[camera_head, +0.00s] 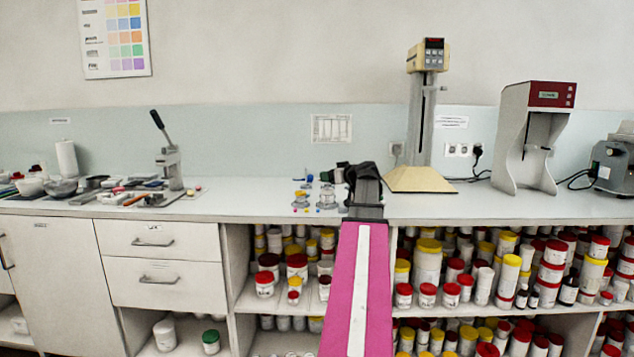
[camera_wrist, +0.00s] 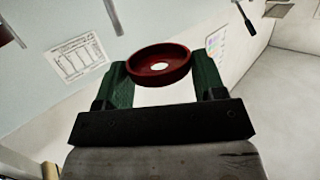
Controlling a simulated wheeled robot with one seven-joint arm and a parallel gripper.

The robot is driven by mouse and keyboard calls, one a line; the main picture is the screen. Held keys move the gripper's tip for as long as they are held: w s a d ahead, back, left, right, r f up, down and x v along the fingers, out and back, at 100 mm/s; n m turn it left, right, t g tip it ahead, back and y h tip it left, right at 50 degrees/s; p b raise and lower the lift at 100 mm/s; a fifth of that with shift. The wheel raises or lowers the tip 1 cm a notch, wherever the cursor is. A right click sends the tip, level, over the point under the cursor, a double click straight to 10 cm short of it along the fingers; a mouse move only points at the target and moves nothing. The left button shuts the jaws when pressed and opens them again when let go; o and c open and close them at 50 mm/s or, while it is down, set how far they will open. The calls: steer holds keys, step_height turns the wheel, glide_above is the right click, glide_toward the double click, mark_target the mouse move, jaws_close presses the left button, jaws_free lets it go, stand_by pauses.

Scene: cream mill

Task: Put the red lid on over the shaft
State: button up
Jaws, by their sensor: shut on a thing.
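The red lid (camera_wrist: 152,78) is a shallow round piece with a small hole in its middle. In the wrist view it sits between the two green fingers of my gripper (camera_wrist: 162,63), which is shut on it. In the head view my gripper (camera_head: 338,171) is over the counter near its middle, left of the beige stand; I cannot make out the lid there. A tall mixing machine with a beige base (camera_head: 422,180) and one with a red top (camera_head: 551,95) stand to the right. I cannot tell which bears the task's shaft.
Small jars (camera_head: 300,199) and a clear vessel (camera_head: 327,197) stand on the counter just left of my gripper. A lever press (camera_head: 172,165), bowls and tools crowd the left. A grey machine (camera_head: 617,165) stands far right. Shelves below hold many lidded pots.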

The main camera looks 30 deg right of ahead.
steer(key=shift+w+r, duration=0.15)
steer(key=shift+w, duration=0.1)
steer(key=w+d, duration=0.3)
steer(key=w, duration=0.3)
steer(key=shift+d, duration=0.2)
steer(key=shift+s+f, duration=0.1)
steer(key=shift+f, duration=0.15)
stand_by(0.6)
steer(key=shift+f, duration=1.25)
steer(key=shift+f, duration=0.2)
steer(key=shift+f, duration=0.35)
